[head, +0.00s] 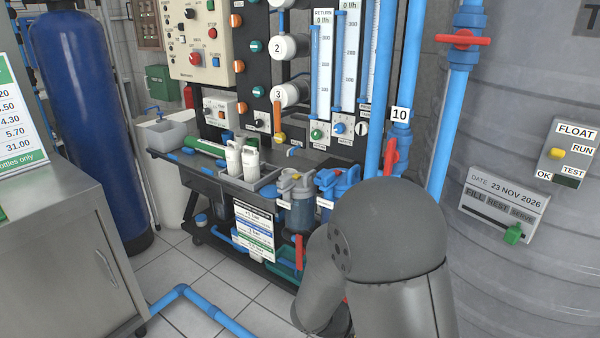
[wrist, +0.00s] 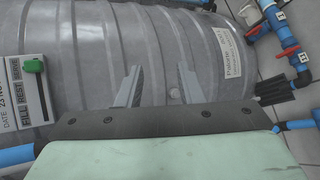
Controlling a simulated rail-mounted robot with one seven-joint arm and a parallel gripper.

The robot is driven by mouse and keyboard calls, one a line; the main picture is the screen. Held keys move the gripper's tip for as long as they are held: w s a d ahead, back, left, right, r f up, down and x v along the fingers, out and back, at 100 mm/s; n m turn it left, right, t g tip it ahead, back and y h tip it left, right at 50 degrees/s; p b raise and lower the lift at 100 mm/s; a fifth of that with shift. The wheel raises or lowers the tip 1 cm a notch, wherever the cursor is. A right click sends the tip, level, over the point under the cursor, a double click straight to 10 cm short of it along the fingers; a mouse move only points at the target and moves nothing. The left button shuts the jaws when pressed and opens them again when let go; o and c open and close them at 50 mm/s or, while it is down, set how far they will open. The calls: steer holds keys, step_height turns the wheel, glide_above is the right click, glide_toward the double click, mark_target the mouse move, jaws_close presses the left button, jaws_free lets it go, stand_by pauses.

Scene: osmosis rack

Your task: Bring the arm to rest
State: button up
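My gripper (wrist: 160,72) shows in the wrist view with its two fingers apart and nothing between them. It points at the ribbed side of the large grey tank (wrist: 90,55); I cannot tell how far off that wall is. In the head view, my grey arm bends in the lower middle, in front of the rack and the tank (head: 510,285). My gripper does not show there.
A date plate with a green slider (head: 514,233) and a float box (head: 568,153) are on the tank. Blue pipes with red valve handles (head: 390,155) run beside my arm. The rack's black shelf (head: 190,175) holds white bottles. A steel cabinet (head: 65,250) stands left. A blue pipe (head: 205,305) crosses the tiled floor.

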steer(key=s+a+r+m+y+p, duration=0.1)
steer(key=s+r+y+p, duration=0.3)
steer(key=r, duration=0.4)
steer(key=s+a+r+y+p, duration=0.3)
steer(key=s+r+y+p, duration=0.1)
steer(key=r, duration=0.4)
steer(key=s+a+r+m+y+p, duration=0.1)
steer(key=s+r+y+p, duration=0.3)
steer(key=r, duration=0.4)
steer(key=a+y+p, duration=0.1)
steer(key=p, duration=0.1)
steer(key=shift+s+a+m+p, duration=0.3)
steer(key=shift+p, duration=0.05)
steer(key=shift+r, duration=0.1)
